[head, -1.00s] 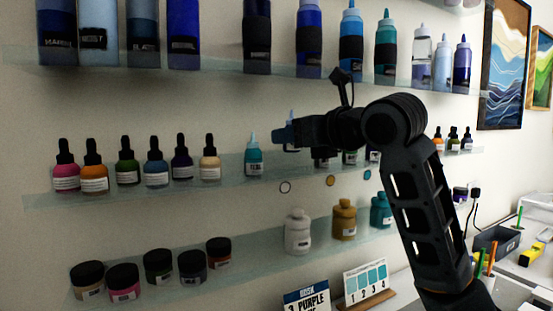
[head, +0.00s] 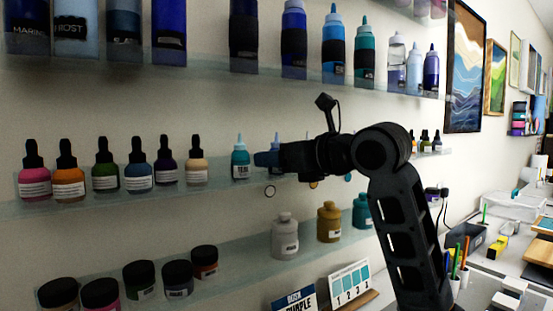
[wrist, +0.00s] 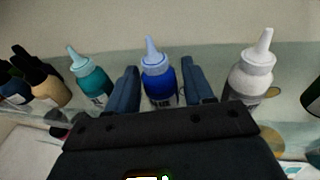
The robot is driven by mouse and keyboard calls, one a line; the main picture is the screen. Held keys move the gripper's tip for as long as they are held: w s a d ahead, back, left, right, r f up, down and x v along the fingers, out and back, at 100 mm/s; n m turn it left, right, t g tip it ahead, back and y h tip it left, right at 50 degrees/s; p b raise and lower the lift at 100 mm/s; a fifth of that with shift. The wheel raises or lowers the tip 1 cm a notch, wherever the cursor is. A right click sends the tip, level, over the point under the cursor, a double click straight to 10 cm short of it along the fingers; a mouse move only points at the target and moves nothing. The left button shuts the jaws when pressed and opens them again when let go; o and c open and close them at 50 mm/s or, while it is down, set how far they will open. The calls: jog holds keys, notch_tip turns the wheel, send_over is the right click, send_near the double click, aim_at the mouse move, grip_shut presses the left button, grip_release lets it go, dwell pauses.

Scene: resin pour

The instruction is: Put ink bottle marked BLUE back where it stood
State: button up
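The ink bottle marked BLUE (wrist: 158,84), dark blue with a pale blue nozzle, stands upright on the shelf in the wrist view. A teal bottle (wrist: 90,77) is to its left and a white bottle (wrist: 250,76) to its right. My gripper (wrist: 160,70) has one finger on each side of the blue bottle, with narrow gaps showing, so it looks open around it. In the head view my gripper (head: 266,158) is at the middle shelf, just right of the teal bottle. It hides most of the blue bottle there; only its nozzle (head: 277,140) shows above.
Several dropper bottles (head: 138,172) stand left on the middle shelf (head: 110,199). Large bottles (head: 333,55) fill the shelf above. Jars and squat bottles (head: 285,237) stand on the shelf below. Neighbouring bottles stand close on both sides of my fingers.

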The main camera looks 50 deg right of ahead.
jog(key=shift+o, duration=0.9)
jog(key=shift+r, duration=0.1)
jog(key=shift+s+r, duration=0.1)
jog(key=s+r+b, duration=0.1)
jog(key=s+b, duration=0.8)
jog(key=s, duration=0.2)
jog(key=shift+s+a+r, duration=0.3)
jog(key=shift+a+r, duration=0.05)
jog(key=shift+a, duration=0.1)
jog(key=shift+r, duration=0.1)
